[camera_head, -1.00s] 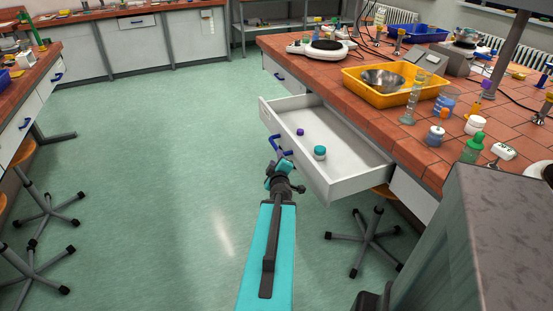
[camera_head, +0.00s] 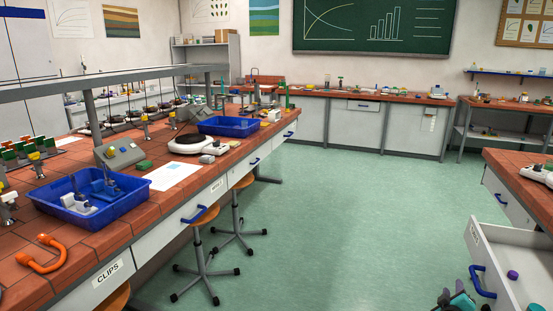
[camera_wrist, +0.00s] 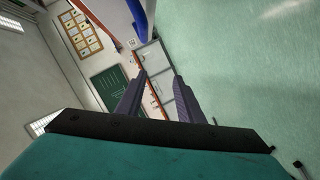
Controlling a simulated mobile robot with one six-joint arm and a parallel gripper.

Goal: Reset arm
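My arm's teal and black end shows at the bottom right of the head view, close to the blue handle (camera_head: 482,282) of an open white drawer (camera_head: 520,247). Its fingertips cannot be made out there. In the wrist view my gripper (camera_wrist: 160,74) has its two dark fingers apart, with nothing held between them. A blue bar, likely the drawer handle (camera_wrist: 138,20), shows at the top of the wrist view, beyond the fingers and apart from them.
A purple-topped item (camera_head: 512,274) lies in the drawer. A tiled bench (camera_head: 150,215) on the left carries blue trays (camera_head: 120,207) and instruments. Stools (camera_head: 205,262) stand beside it. The green floor (camera_head: 360,215) in the middle is clear.

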